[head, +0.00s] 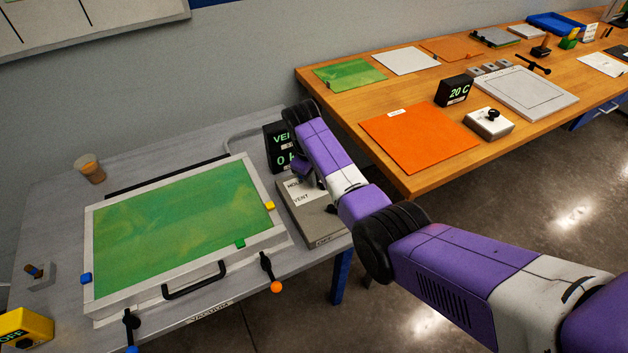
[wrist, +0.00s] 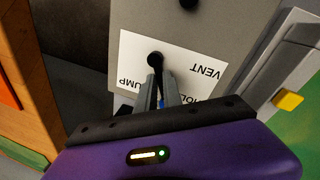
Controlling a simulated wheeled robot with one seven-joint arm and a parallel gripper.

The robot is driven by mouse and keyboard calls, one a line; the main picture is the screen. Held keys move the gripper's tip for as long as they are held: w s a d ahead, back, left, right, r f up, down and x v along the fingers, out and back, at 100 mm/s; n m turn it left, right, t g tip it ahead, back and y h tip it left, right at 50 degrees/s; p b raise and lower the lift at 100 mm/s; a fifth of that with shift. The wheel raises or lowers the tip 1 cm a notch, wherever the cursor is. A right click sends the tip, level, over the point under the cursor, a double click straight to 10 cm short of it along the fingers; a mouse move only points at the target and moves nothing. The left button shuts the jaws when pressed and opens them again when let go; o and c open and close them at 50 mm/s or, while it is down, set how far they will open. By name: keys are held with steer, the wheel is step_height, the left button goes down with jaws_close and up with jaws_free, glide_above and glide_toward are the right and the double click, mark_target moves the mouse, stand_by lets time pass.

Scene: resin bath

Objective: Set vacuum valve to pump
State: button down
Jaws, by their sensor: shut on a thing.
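The vacuum valve is a grey box (head: 318,222) on the right of the grey bench, with a white label (wrist: 190,48) that shows upside down in the wrist view. VENT reads at its right, part of HOLD at lower right and UMP at left. A black lever (wrist: 156,64) runs from a round black pivot down between my fingers, on the stretch between the PUMP and HOLD words. My gripper (wrist: 160,92) is shut on this lever and hides its end and part of the label. In the head view my arm hides the gripper and lever.
A black display (head: 282,153) behind the valve shows green text starting "VE" and "0", partly covered by my arm. Left of the valve is a white-framed tray (head: 112,312) with a green sheet and black clamp handles (head: 268,268). A wooden table (head: 340,105) stands behind right.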

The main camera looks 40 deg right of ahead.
steer(key=m, duration=0.1)
steer(key=d+m+b, duration=0.1)
steer(key=m, duration=0.1)
steer(key=shift+w+f+g, duration=0.1)
steer(key=shift+w+g, duration=0.05)
steer(key=shift+g, duration=0.15)
steer(key=shift+d+m+b, duration=0.25)
steer(key=shift+m+b, duration=0.35)
steer(key=shift+m, duration=0.7)
steer(key=shift+g, duration=0.3)
steer(key=c, duration=1.5)
jaws_free()
steer(key=shift+w+a+r, duration=0.1)
steer(key=shift+a+r, duration=0.15)
steer(key=shift+r, duration=1.05)
steer(key=shift+w+a+r, duration=0.1)
steer(key=shift+a+r, duration=0.1)
steer(key=shift+r, duration=1.1)
steer(key=shift+a+r, duration=0.25)
steer(key=shift+r, duration=1.05)
